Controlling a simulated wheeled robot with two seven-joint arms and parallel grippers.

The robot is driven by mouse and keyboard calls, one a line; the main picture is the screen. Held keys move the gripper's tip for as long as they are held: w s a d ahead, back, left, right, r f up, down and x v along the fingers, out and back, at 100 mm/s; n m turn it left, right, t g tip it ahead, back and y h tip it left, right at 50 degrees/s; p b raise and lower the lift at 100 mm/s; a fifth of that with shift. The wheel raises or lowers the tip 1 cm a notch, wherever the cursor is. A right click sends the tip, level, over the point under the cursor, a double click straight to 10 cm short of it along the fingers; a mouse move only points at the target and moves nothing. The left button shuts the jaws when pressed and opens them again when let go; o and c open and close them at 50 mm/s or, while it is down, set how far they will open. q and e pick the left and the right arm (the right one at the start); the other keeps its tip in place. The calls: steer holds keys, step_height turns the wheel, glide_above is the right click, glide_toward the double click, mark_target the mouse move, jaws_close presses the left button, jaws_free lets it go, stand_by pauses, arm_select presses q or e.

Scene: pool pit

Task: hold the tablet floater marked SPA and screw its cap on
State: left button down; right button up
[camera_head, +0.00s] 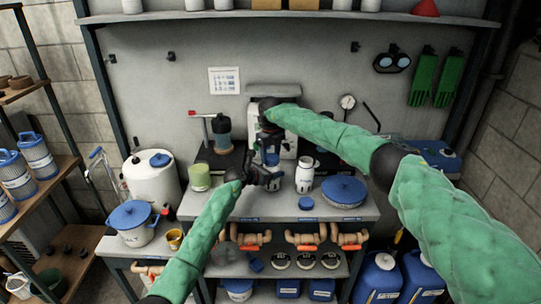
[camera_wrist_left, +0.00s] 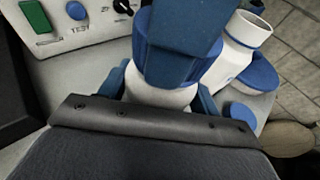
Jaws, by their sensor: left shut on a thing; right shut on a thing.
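A white floater (camera_wrist_left: 160,94) stands between the blue fingers of my left gripper (camera_wrist_left: 160,100), which is shut on it. In the head view my left gripper (camera_head: 270,181) is at the bench's front middle. My right gripper (camera_head: 270,158) points down directly above it, shut on a blue cap at the floater's top; I cannot separate cap from fingers clearly. A blue shape (camera_wrist_left: 178,58) covers the floater's top in the left wrist view. No SPA marking is readable. A second white floater (camera_head: 304,175) with a blue collar and open neck (camera_wrist_left: 248,28) stands to the right.
A loose blue cap (camera_head: 306,203) lies at the bench's front edge, beside a large blue-lidded tub (camera_head: 343,190). A green jar (camera_head: 200,177) stands left. A tester panel (camera_wrist_left: 85,20) stands behind. Pipes with orange valves (camera_head: 305,239) run below the bench top.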

mark_target(271, 163)
arm_select(q)
steer(key=shift+d, duration=0.1)
arm_select(e)
steer(key=m, duration=0.7)
steer(key=shift+w+d, duration=0.1)
steer(key=shift+w, duration=0.05)
arm_select(q)
steer(key=shift+s, duration=0.1)
arm_select(e)
steer(key=m, duration=0.5)
steer(key=shift+d, duration=0.1)
steer(key=o, duration=1)
steer(key=shift+o, duration=0.2)
steer(key=shift+r, duration=0.15)
step_height(271, 163, up, 12)
arm_select(q)
steer(key=shift+r, duration=0.15)
steer(key=shift+r+p, duration=1.45)
steer(key=shift+r, duration=0.45)
arm_select(e)
steer(key=shift+r, duration=1.3)
arm_select(q)
steer(key=shift+f, duration=0.15)
arm_select(e)
steer(key=shift+f, duration=0.15)
